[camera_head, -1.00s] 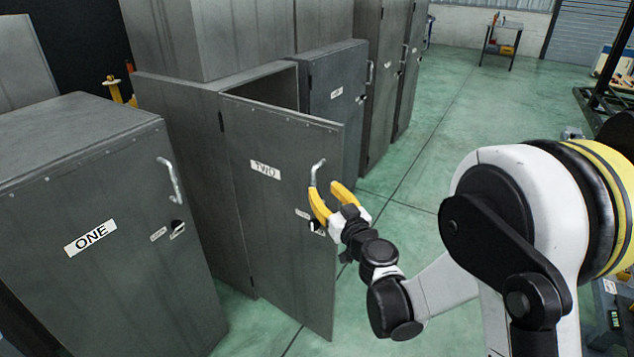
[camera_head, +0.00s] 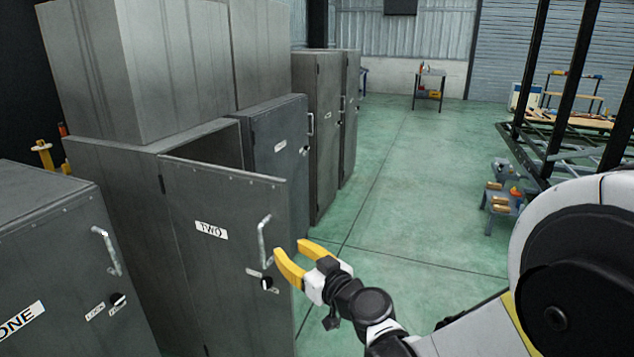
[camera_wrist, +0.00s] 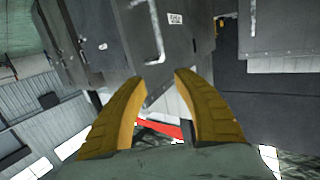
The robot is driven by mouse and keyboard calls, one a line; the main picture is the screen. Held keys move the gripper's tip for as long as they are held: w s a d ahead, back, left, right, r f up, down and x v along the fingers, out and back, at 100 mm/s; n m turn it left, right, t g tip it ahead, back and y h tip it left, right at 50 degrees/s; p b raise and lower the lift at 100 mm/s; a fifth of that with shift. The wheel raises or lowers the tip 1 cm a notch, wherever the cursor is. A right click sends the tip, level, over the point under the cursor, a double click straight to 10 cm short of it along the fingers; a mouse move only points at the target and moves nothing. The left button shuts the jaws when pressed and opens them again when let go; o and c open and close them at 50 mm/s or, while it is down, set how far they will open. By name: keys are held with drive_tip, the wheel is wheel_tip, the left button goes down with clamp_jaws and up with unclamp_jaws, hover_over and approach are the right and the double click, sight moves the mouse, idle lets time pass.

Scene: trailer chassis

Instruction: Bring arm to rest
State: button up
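My gripper (camera_head: 296,262) has yellow fingers that stand apart with nothing between them. In the head view it is just right of the handle (camera_head: 265,241) on the door of locker TWO (camera_head: 215,255). Whether it touches the door edge cannot be told. The door stands partly open, with a dark gap at its top left. In the wrist view the open fingers (camera_wrist: 160,85) point toward grey locker surfaces, with a handle (camera_wrist: 155,30) beyond the fingertips.
Locker ONE (camera_head: 60,280) stands at the lower left, closed. More grey lockers (camera_head: 319,130) line the left. Green floor (camera_head: 410,200) is clear to the right of them. A small workbench (camera_head: 505,195) and a dark metal frame (camera_head: 560,150) are on the right.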

drive_tip(key=s+d+f+m+g+h, duration=0.1)
drive_tip(key=s+d+m+g+h, duration=0.2)
drive_tip(key=s+d, duration=0.9)
drive_tip(key=s+d+f+m+g+h, duration=0.1)
drive_tip(key=s+d+m+g+h, duration=0.2)
drive_tip(key=s+d+h, duration=0.4)
drive_tip(key=s+d+m, duration=0.1)
drive_tip(key=s+d, duration=0.4)
drive_tip(key=d, duration=0.3)
drive_tip(key=shift+s+d+f, duration=0.15)
drive_tip(key=shift+s+f, duration=0.25)
